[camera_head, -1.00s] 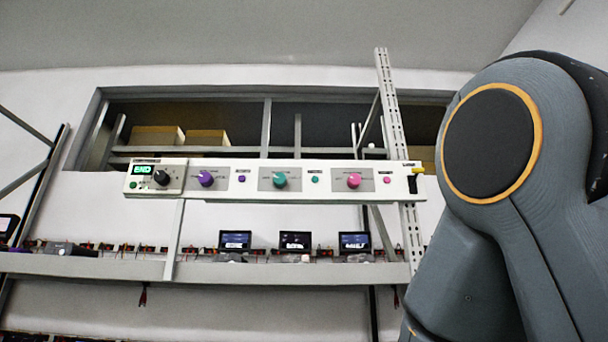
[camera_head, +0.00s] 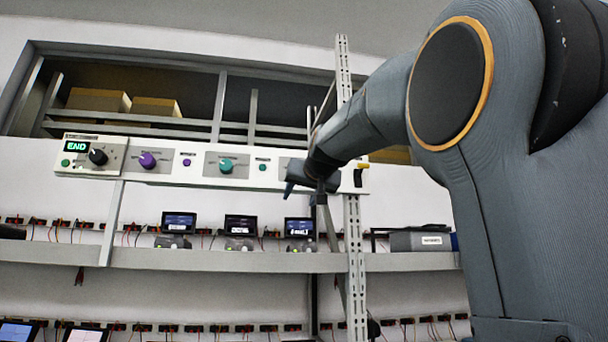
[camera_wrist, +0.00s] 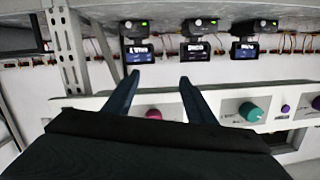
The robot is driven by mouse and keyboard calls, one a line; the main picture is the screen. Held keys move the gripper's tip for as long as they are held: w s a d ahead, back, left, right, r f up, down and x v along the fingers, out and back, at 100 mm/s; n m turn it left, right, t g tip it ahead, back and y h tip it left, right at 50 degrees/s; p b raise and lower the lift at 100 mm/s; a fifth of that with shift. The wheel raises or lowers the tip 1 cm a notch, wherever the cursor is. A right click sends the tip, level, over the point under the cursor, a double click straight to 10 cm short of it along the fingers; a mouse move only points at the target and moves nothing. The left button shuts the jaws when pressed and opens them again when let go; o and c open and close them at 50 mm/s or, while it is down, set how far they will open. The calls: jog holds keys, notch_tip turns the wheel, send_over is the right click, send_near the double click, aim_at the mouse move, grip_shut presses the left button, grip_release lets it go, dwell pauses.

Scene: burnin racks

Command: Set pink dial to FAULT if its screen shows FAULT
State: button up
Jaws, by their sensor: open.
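The pink dial (camera_wrist: 154,114) shows in the upside-down wrist view on the white control panel (camera_wrist: 285,126), between my two fingers. In the head view my gripper (camera_head: 300,195) and forearm cover the dial. My gripper (camera_wrist: 158,78) is open and empty, its blue fingers reaching past the dial; I cannot tell whether they touch the panel. Three small screens stand on the shelf, left (camera_head: 179,222), middle (camera_head: 240,225) and right (camera_head: 299,227). Their text is too small to read. The dial's pointer direction and its printed labels are also unreadable.
The panel also carries a green END display (camera_head: 76,146), a black knob (camera_head: 98,156), a purple dial (camera_head: 147,160), a teal dial (camera_head: 226,165) and small buttons. A perforated metal post (camera_head: 355,270) stands at the panel's right end. A metal shelf (camera_head: 220,260) runs below.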

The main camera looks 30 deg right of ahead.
jog(key=s+d+r+t+h, duration=0.1)
jog(key=s+r+t, duration=0.15)
jog(key=r, duration=0.75)
jog(key=p+x, duration=0.4)
jog(key=x, duration=0.2)
jog(key=shift+w+d+f+g, duration=0.15)
jog(key=shift+w+d+g, duration=0.1)
jog(key=shift+w+g, duration=0.2)
jog(key=c, duration=1.1)
jog(key=shift+o, duration=0.2)
jog(key=shift+m, duration=0.3)
